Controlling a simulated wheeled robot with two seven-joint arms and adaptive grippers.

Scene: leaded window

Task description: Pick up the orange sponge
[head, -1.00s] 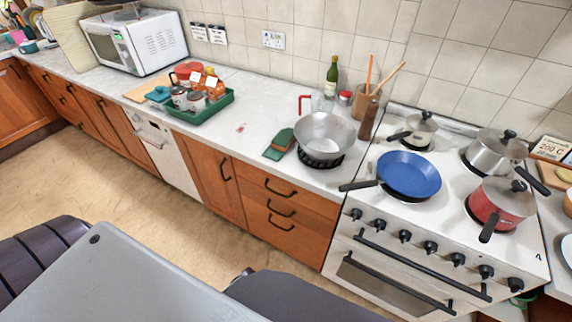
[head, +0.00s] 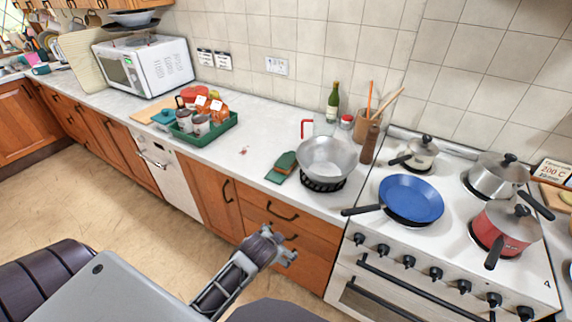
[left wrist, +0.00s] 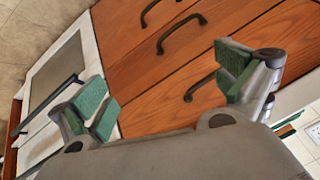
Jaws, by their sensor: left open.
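A small sponge (head: 284,162), green on top with an orange-brown side, lies on the worktop (head: 235,160) left of the metal colander, by a flat green piece (head: 276,175). My left gripper (head: 284,251) is in front of the wooden drawers, below and in front of the worktop edge, well apart from the sponge. In the left wrist view its two green-padded fingers (left wrist: 168,90) stand wide apart with nothing between them. The sponge does not show in that view. My right gripper is not in view.
The colander (head: 326,158) stands close to the sponge's right. A green tray (head: 207,135) with jars and packets is further left. The worktop between is mostly clear. A blue pan (head: 411,198) sits on the cooker, its handle pointing left. Drawer handles (head: 283,212) stick out below.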

